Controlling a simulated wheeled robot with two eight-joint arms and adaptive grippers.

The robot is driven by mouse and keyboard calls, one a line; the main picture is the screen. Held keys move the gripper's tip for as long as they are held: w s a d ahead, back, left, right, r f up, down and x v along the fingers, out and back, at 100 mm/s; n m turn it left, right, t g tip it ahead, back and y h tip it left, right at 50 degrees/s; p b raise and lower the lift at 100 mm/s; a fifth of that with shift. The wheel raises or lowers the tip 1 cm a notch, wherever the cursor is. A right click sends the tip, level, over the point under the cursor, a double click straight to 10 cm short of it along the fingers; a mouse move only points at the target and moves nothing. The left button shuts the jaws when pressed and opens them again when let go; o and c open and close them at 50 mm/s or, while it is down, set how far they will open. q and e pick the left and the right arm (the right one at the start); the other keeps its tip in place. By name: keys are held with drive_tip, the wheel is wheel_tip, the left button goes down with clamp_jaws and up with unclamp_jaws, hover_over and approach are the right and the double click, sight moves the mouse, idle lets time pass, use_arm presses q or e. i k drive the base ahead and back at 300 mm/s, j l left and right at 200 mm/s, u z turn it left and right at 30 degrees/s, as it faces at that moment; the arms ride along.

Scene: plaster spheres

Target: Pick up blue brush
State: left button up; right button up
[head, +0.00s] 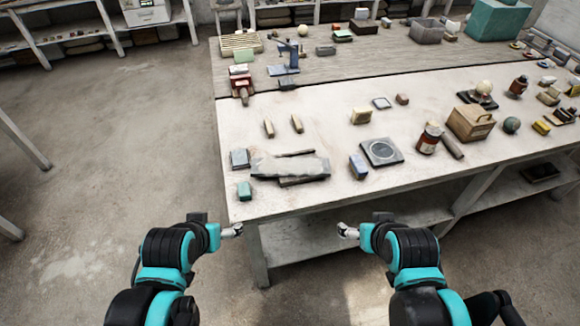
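I cannot make out a clear blue brush in the head view. A small blue and pale block-like item (358,166) lies near the table's front edge, left of a dark square plate with a round disc (381,152); it may be the brush, but is too small to tell. A teal block (245,190) sits at the front left corner. My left gripper (236,230) is in front of that corner, off the table edge. My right gripper (346,231) is in front of the table edge, below the blue item. Both grippers touch nothing visible; their finger opening is too small to read.
The pale worktable (320,205) holds a grey slab (290,167), a brown jar (429,139), a wooden box (470,123) and a blue stand (284,65) at the back left. Open floor (120,130) is at left.

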sight(360, 172)
drive_tip(key=i+l+z, duration=0.1)
drive_tip(key=i+l, duration=0.9)
